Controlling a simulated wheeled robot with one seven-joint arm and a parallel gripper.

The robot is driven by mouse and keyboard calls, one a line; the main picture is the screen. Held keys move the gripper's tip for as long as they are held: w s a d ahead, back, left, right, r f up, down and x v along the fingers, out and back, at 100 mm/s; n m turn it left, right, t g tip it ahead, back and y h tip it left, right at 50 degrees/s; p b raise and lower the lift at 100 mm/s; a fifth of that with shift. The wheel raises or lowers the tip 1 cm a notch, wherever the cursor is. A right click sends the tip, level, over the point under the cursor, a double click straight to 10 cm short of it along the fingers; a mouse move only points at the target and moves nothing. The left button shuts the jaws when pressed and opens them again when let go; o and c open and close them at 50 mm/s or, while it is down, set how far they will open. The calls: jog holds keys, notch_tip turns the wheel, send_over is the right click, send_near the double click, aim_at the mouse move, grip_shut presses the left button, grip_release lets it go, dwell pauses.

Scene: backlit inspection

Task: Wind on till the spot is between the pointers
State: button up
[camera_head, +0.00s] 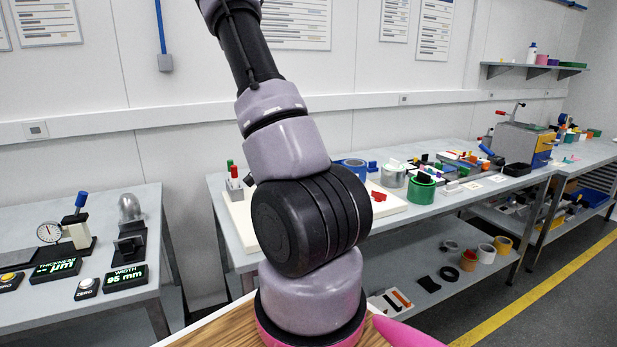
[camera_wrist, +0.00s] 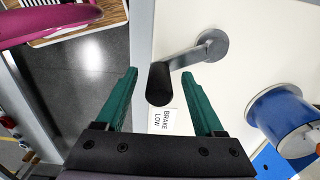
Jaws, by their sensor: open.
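A crank shows in the wrist view, with a grey arm (camera_wrist: 188,58) on a round hub and a black knob (camera_wrist: 159,84) at its free end. It is mounted on a pale panel (camera_wrist: 255,40). My gripper (camera_wrist: 160,74) is open, its two green fingers apart with the knob between their tips in the picture. A "BRAKE LOW" label (camera_wrist: 168,121) lies on the panel below the knob. I cannot make out the spot or the pointers in either view. My arm hides much of the head view's middle.
A blue-flanged spool (camera_wrist: 284,120) stands right of the crank. In the head view, a left bench (camera_head: 100,318) holds gauges and displays. The long bench (camera_head: 470,192) behind my arm carries tape rolls, including a green roll (camera_head: 421,189), and small parts. Floor shows at right.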

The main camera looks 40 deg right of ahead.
jog(key=shift+r, duration=4.05)
jog(key=a+r+n+t+y, duration=0.25)
jog(key=a+r+n, duration=0.45)
jog(key=a+r, duration=0.6)
jog(key=s+a+r+n+t, duration=0.2)
jog(key=s+a+r+n, duration=0.2)
jog(key=r, duration=0.4)
jog(key=s+a+r+n+t, duration=0.2)
jog(key=s+a+r+n, duration=0.3)
jog(key=r, duration=0.3)
jog(key=shift+s+a+n+t, duration=0.35)
jog(key=shift+s+n, duration=0.25)
jog(key=shift+s, duration=0.25)
